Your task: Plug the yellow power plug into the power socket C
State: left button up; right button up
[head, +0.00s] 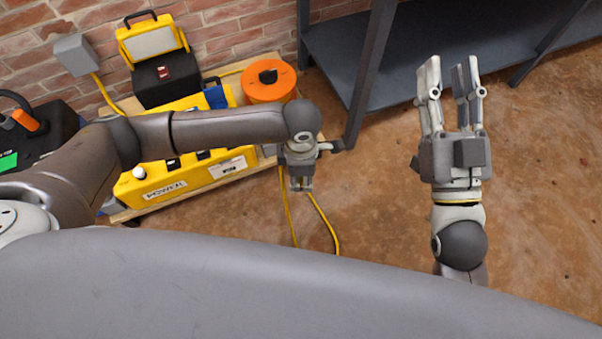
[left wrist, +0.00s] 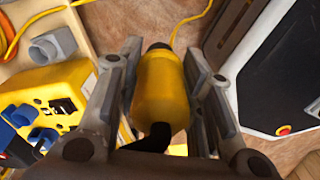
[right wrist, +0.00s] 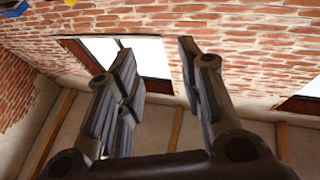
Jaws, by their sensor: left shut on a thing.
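The yellow power plug (left wrist: 160,88) is held between the two fingers of my left gripper (left wrist: 165,75) in the left wrist view. A yellow cord runs from its far end. In the head view my left gripper (head: 300,184) is in front of and right of the yellow power box (head: 175,182), and the plug is hard to make out there. The box also shows at the left of the left wrist view (left wrist: 50,85), with blue and black sockets; I cannot read which is C. The plug is apart from the box. My right gripper (head: 450,78) is open and empty.
An orange cable reel (head: 268,92), a yellow and black case (head: 160,65) and a grey wall box (head: 74,54) stand near the brick wall. A dark shelf unit (head: 440,50) stands at the back right. The brown floor (head: 370,200) between the grippers is clear except for yellow cord.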

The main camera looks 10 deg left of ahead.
jog(key=shift+f, duration=0.1)
pick_arm(q)
jog(key=shift+r+p, duration=0.55)
jog(key=shift+r, duration=0.15)
jog(key=shift+r+p, duration=0.35)
jog(key=shift+r, duration=0.15)
pick_arm(e)
notch_tip(320, 180, down, 7)
jog(key=w+g+h, duration=0.1)
jog(key=g+h, duration=0.1)
jog(key=g, duration=0.2)
jog(key=shift+w+d+f, duration=0.15)
jog(key=shift+d, duration=0.2)
